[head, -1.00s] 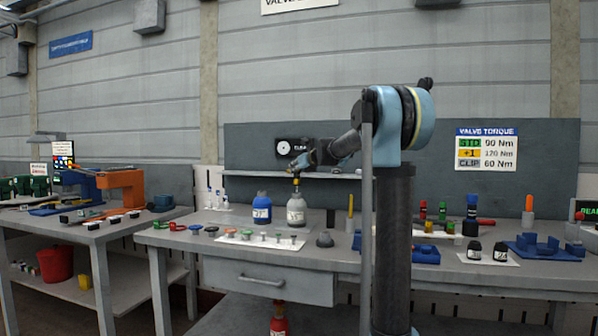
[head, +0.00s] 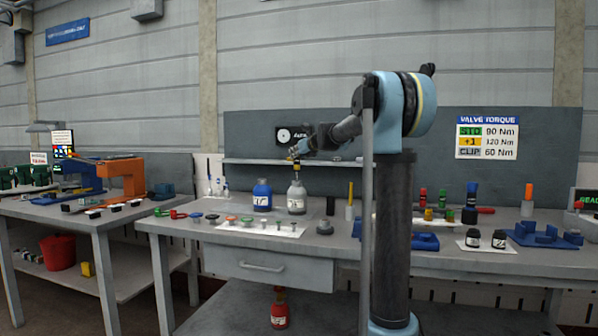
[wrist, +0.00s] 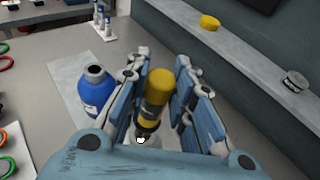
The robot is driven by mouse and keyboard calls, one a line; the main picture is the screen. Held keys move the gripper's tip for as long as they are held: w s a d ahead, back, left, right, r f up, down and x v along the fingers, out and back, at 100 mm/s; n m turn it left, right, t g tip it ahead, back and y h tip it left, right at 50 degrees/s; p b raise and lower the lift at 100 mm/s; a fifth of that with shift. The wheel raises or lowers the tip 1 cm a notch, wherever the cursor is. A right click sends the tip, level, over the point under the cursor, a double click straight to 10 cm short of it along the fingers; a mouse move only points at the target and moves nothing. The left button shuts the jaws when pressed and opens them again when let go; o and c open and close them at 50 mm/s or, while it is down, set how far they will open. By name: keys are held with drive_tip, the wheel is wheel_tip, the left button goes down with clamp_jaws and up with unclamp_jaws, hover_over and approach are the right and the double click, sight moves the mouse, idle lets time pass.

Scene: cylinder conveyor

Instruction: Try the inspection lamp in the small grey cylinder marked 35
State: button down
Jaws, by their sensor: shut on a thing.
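The small grey cylinder (head: 297,200) stands upright on the bench with a white label whose marking I cannot read. My gripper (head: 297,155) is above its neck. In the wrist view my gripper (wrist: 158,100) is shut on the inspection lamp (wrist: 157,90), a yellow rod with a darker lower end. The lamp also shows as a small yellow piece in the head view (head: 292,159). Its lower end points at the cylinder's neck; I cannot tell whether it is inside. In the wrist view the grey cylinder is mostly hidden behind the fingers and lamp.
A blue cylinder (head: 262,197) stands close on the left, also in the wrist view (wrist: 97,95). A shelf (head: 270,162) runs behind. Coloured rings and small parts lie on a white sheet (head: 262,229) in front. Blue holders (head: 543,238) stand on the right.

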drive_tip(key=shift+r, duration=4.5)
